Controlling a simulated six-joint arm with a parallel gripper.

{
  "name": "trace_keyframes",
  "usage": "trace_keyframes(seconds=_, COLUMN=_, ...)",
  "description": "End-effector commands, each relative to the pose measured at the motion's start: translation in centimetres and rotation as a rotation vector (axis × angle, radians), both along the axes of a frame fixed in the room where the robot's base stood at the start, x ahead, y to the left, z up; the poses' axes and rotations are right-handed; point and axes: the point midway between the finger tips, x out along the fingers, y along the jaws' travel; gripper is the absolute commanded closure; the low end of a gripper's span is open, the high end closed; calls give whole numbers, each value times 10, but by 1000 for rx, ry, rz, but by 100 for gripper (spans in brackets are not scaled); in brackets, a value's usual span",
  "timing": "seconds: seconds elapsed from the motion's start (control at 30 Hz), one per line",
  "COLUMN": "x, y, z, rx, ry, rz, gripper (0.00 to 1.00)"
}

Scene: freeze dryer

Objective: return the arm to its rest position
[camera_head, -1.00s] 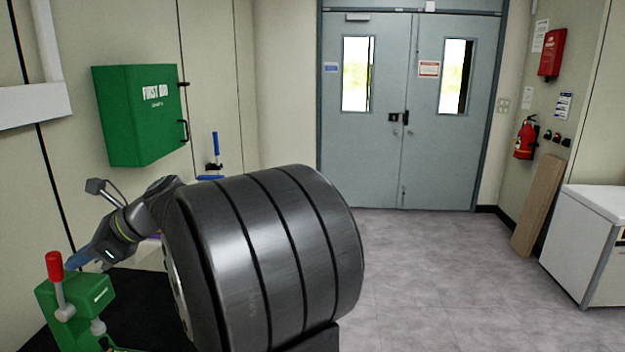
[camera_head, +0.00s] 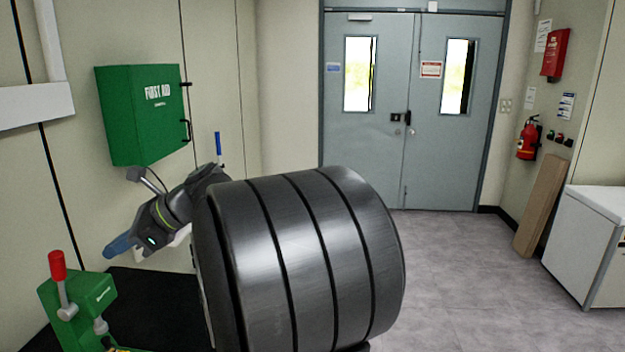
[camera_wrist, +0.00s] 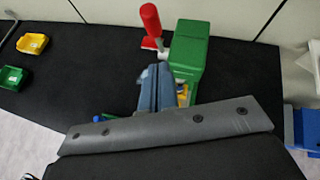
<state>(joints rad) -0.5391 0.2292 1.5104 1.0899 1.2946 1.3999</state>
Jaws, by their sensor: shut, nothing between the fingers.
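My gripper (camera_head: 118,246) shows at the left in the head view, with its blue fingers pointing left and slightly down. The fingers are together with nothing between them. In the wrist view the blue fingers (camera_wrist: 155,88) are closed in front of the green press (camera_wrist: 188,52) with the red-handled lever. The gripper stands above and behind the press in the head view, apart from it. The large dark arm link in the foreground is mine and hides much of the bench.
The green press (camera_head: 85,302) stands on the black bench (camera_head: 160,300). A first aid box (camera_head: 145,115) hangs on the wall behind my arm. Yellow (camera_wrist: 31,42) and green (camera_wrist: 11,78) bins lie at the left in the wrist view. Open floor (camera_head: 450,270) lies to the right.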

Motion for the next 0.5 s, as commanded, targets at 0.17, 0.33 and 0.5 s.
trace_keyframes(seconds=0.17, x=11, y=-29, z=21, rx=0, ry=-2, rz=-4, gripper=100)
trace_keyframes(seconds=0.33, x=14, y=-44, z=30, rx=-4, ry=3, rz=2, gripper=100)
trace_keyframes(seconds=0.5, x=4, y=-14, z=9, rx=-3, ry=4, rz=4, gripper=100)
